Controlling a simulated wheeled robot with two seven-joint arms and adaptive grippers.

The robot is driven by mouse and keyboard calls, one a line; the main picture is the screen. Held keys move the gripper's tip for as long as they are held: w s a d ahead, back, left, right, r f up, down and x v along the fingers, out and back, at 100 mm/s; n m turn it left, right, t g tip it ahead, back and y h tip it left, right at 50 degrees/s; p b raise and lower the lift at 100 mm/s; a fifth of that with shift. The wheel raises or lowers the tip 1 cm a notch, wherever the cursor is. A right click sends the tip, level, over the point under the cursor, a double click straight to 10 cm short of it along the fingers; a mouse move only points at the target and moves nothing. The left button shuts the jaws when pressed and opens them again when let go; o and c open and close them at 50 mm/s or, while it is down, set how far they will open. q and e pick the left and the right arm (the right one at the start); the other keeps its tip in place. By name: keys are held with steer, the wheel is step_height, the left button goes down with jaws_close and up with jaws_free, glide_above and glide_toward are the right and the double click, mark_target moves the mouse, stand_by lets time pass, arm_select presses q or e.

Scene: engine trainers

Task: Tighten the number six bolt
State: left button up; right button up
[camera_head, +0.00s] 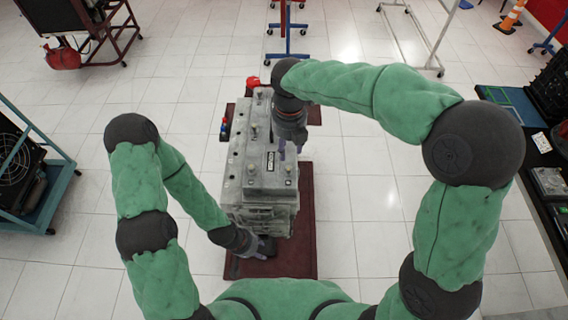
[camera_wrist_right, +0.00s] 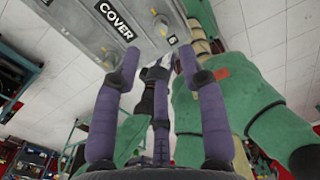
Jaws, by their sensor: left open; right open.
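The grey engine block (camera_head: 243,185) stands in the middle of the head view, with several bolts on its top. Its cover (camera_wrist_right: 75,12) fills the upper part of the right wrist view, with a "COVER" label and a bolt (camera_wrist_right: 165,20) beside a small number plate (camera_wrist_right: 172,40). The digit is too small to read surely. My right gripper (camera_head: 283,150) is over the block's right side; in the wrist view its purple fingers (camera_wrist_right: 158,62) are spread and empty, close below the cover's edge. My left gripper (camera_head: 266,248) is open, low by the block's near end.
The block rests on a dark red base (camera_head: 306,225). A dark table (camera_head: 545,170) stands at right, a teal-framed cart (camera_head: 50,185) at left. Tiled floor is clear between.

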mark_target(289, 167)
step_height(289, 167, down, 8)
steer(key=shift+f, duration=0.1)
steer(key=shift+d+f, duration=0.2)
steer(key=shift+f, duration=0.2)
steer(key=shift+a+f, duration=0.1)
steer(key=shift+a, duration=0.05)
jaws_close()
